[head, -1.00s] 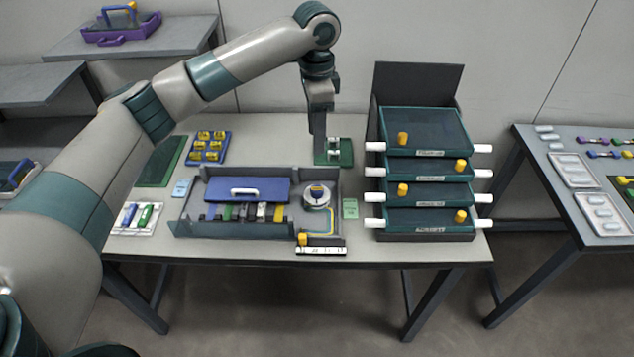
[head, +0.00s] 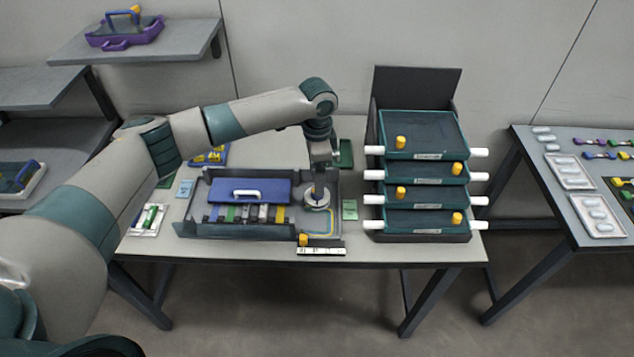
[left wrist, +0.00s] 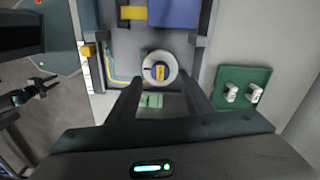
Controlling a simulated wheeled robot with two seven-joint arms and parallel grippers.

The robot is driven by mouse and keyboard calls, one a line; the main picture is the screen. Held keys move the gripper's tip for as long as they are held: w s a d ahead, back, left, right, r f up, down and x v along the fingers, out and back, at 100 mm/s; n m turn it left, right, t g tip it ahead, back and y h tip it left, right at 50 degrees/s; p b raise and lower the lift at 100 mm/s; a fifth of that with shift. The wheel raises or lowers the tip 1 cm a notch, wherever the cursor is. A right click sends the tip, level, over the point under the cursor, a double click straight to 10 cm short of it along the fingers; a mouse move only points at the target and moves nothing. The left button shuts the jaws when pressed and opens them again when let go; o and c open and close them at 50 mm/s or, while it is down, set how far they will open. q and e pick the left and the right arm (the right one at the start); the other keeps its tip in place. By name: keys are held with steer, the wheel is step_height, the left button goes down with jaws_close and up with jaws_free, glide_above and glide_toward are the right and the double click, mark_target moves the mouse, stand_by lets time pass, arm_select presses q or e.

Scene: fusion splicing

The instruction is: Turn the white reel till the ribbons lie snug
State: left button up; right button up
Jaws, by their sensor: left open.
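The white reel (head: 317,198) sits at the right end of the grey tray (head: 245,231), with a yellow and dark blue piece on its top. In the left wrist view the reel (left wrist: 160,69) lies just beyond my fingertips. Thin yellow and blue ribbons (left wrist: 112,70) run along the tray floor beside the reel and curve around the corner. My left gripper (left wrist: 163,88) is open and empty, its two fingers apart, pointing down over the reel. In the head view the gripper (head: 318,180) hides part of the reel's top. My right gripper is out of view.
A blue lid with a white handle (head: 247,190) covers part of the tray. A rack of stacked teal drawers (head: 425,175) with white side handles stands to the right. A green mat with white clips (left wrist: 243,90) lies behind the reel. A yellow-knobbed strip (head: 321,250) lies at the front edge.

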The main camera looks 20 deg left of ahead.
arm_select(q)
steer(key=shift+f+p, duration=0.35)
steer(key=shift+f, duration=1.7)
steer(key=c, duration=1.1)
